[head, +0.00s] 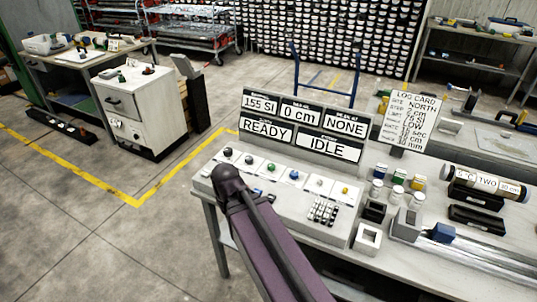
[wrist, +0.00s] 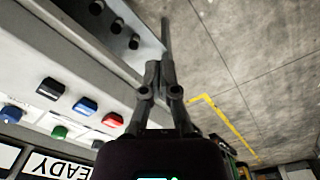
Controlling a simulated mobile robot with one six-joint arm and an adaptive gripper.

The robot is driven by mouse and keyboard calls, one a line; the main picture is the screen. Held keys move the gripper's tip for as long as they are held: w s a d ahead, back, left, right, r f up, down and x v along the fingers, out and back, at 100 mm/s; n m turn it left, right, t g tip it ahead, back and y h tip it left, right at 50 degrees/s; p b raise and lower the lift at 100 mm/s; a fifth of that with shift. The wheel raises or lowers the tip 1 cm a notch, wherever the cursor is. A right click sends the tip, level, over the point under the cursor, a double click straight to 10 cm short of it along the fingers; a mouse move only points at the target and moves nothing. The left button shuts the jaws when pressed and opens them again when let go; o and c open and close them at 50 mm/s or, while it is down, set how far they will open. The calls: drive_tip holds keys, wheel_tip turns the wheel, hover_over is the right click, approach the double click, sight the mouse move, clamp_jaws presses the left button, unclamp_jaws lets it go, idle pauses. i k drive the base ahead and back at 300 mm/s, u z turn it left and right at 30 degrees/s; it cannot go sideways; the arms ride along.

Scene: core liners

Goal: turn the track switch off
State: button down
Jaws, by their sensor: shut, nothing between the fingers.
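The control console (head: 290,208) stands at the left end of the grey bench, with coloured buttons and a keypad. No readable label in either view marks the track switch. The wrist view shows several dark knobs or switches (wrist: 117,27) in a recessed strip at the console's edge; their positions cannot be told. My gripper (wrist: 166,24) is shut and empty, its tips to the right of this strip, apparently over the floor beside the console. Whether it touches anything cannot be told. In the head view my arm covers the console's left front, and the gripper is hidden.
Black (wrist: 50,88), blue (wrist: 85,105), red (wrist: 112,119) and green (wrist: 59,132) buttons lie left of the gripper. Display signs (head: 305,125) read READY and IDLE. A log card (head: 411,120), jars and a labelled tube (head: 486,183) stand to the right. Open floor (head: 90,225) lies left.

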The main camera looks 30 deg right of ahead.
sight(227, 152)
drive_tip(key=k, duration=1.3)
drive_tip(key=z, duration=0.5)
drive_tip(key=i, duration=1.6)
drive_tip(key=u, duration=0.5)
